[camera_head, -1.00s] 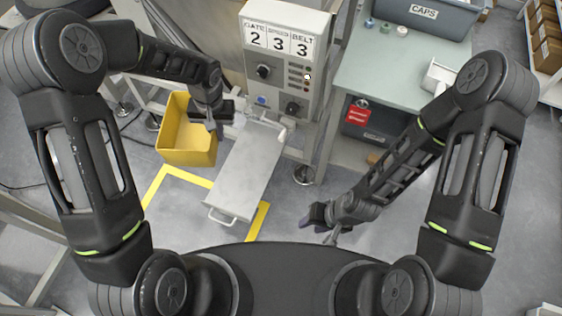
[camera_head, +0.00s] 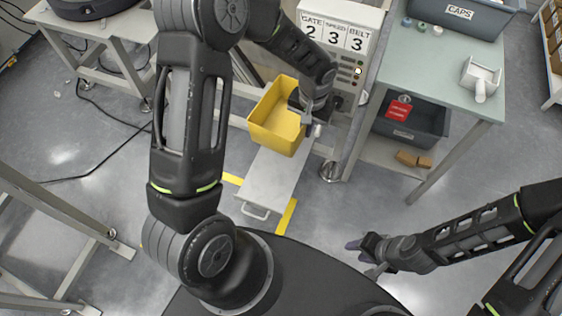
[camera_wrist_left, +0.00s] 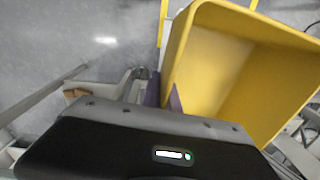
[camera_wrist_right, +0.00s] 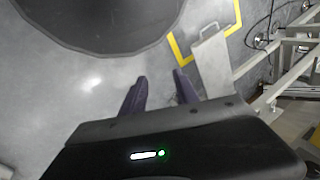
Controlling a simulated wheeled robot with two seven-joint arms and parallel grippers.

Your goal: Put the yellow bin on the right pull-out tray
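The yellow bin (camera_head: 276,133) is upright, with its open top facing up and its inside empty as far as I see. My left gripper (camera_head: 308,126) is shut on the bin's right wall. The left wrist view shows the bin's wall (camera_wrist_left: 178,50) between the two fingers (camera_wrist_left: 163,95). The grey pull-out tray (camera_head: 262,188) extends toward me below the control box. The bin covers the tray's back end in the head view; I cannot tell whether it touches it. My right gripper (camera_head: 368,256) is open and empty; its spread fingers (camera_wrist_right: 160,80) show in the right wrist view.
The control box (camera_head: 340,40) stands behind the bin. To the right is a green-topped table (camera_head: 440,75) with a CAPS bin (camera_head: 455,14) and a white scoop-like item (camera_head: 480,78) on it. Yellow floor tape (camera_head: 286,216) runs beside the tray. Floor in front of the table is clear.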

